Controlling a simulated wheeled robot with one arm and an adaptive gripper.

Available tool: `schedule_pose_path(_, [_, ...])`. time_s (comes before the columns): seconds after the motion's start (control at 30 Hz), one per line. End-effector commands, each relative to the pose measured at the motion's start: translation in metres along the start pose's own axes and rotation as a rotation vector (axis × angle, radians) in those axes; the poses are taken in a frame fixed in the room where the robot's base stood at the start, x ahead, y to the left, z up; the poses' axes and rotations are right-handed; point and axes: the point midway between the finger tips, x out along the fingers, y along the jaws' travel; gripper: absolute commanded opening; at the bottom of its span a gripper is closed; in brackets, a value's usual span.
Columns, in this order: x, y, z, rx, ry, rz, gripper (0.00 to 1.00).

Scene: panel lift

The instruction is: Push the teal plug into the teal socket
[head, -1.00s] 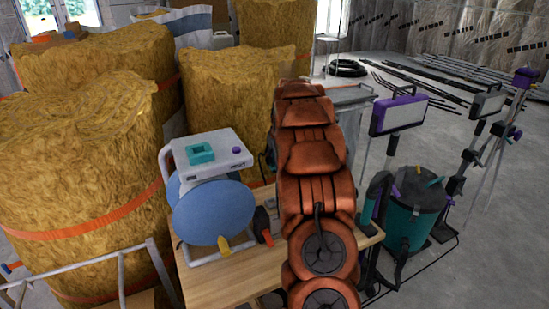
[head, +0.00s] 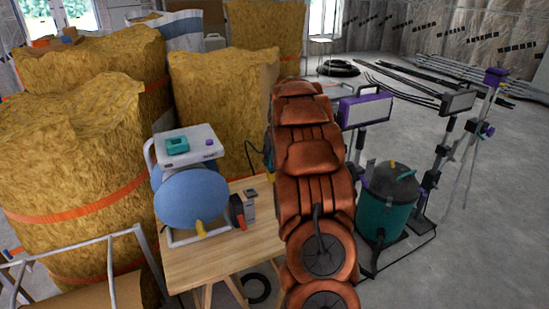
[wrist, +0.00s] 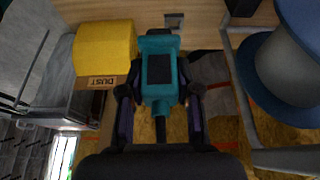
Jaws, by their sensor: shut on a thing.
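The teal plug (wrist: 159,98) is between the two fingers of my gripper (wrist: 160,90) in the wrist view, with a dark cable running down from it. My gripper is shut on it. In the head view the gripper and plug are hidden behind my orange arm. The teal socket (head: 177,146) is on top of the white box (head: 205,137) of the blue cable reel (head: 190,197), left of my arm. In the wrist view the reel (wrist: 290,75) is at the right, apart from the plug, and the socket does not show.
The reel stands on a wooden table (head: 215,262), with an orange-and-black tool (head: 238,212) beside it. Wrapped straw-coloured bales (head: 75,160) crowd the left and back. A teal vacuum (head: 388,205) and purple work lamp (head: 365,110) stand right. A yellow box marked DUST (wrist: 105,50) shows in the wrist view.

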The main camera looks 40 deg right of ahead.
Motion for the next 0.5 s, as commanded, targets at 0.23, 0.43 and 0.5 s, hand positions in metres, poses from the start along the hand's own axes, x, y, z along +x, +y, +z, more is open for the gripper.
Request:
schedule_pose_path(0.23, [-0.007, -0.037, 0.005, -0.028, 0.000, -0.010, 0.02])
schedule_pose_path(0.43, [-0.015, -0.076, 0.012, -0.055, -0.002, -0.023, 0.02])
schedule_pose_path(0.5, [-0.019, -0.094, 0.015, -0.068, -0.003, -0.029, 0.02])
